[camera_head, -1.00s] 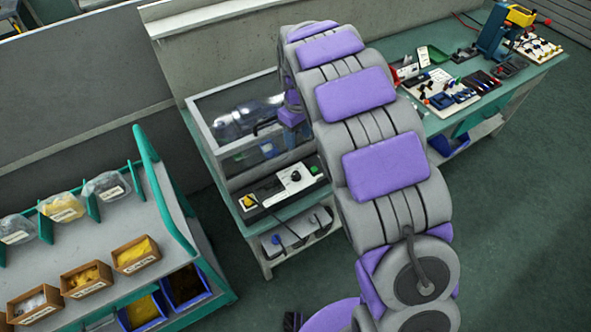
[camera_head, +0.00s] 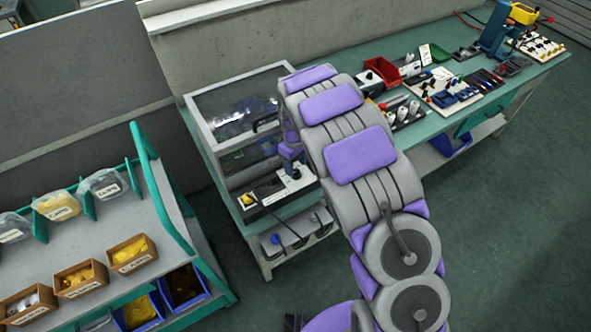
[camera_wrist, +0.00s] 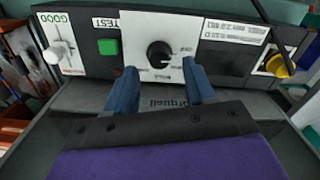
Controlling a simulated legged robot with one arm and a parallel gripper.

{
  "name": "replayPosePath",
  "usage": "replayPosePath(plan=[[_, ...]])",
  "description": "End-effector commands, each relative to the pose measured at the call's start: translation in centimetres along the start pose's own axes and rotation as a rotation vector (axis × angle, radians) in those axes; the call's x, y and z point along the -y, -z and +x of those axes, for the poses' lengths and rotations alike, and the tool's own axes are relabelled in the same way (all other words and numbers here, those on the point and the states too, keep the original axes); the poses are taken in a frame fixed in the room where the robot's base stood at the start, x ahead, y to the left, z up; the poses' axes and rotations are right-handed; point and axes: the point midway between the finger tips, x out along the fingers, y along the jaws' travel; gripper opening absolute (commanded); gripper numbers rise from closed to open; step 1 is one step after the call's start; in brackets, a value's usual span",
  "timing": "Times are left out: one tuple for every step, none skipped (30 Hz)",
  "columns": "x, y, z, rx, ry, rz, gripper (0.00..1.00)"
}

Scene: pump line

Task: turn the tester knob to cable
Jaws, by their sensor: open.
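In the head view my arm hides part of the tester.
On the tester are a green button (camera_wrist: 108,47), a white lever (camera_wrist: 60,52) at left and a yellow knob (camera_wrist: 280,65) at right. A clear case (camera_head: 240,120) stands behind. A bin rack (camera_head: 150,190) is at left, a tool bench (camera_head: 470,125) at right.

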Motion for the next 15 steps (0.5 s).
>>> replayPosePath(plan=[[0.0,-0.1,0.9,0.002,0.001,0.000,0.54],[0.0,-0.1,1.3,0.002,0.001,0.000,0.54],[0.0,-0.1,1.7,0.002,0.001,0.000,0.54],[0.0,-0.1,1.9,0.002,0.001,0.000,0.54],[0.0,-0.1,2.2,0.001,0.001,0.000,0.54],[0.0,-0.1,2.4,0.001,0.001,0.000,0.54],[0.0,-0.1,2.6,0.000,0.000,0.000,0.54],[0.0,0.0,2.7,0.000,0.000,0.000,0.54],[0.0,0.0,2.8,0.000,0.000,0.000,0.54],[0.0,0.0,2.9,-0.001,0.000,0.000,0.54],[0.0,0.0,2.9,-0.001,-0.001,0.000,0.54],[0.0,0.0,2.9,-0.001,-0.001,0.000,0.54],[0.0,0.0,2.9,-0.001,-0.001,0.000,0.54],[0.0,0.0,2.9,-0.001,-0.001,0.000,0.54],[0.0,0.0,2.9,-0.001,-0.001,0.000,0.54]])
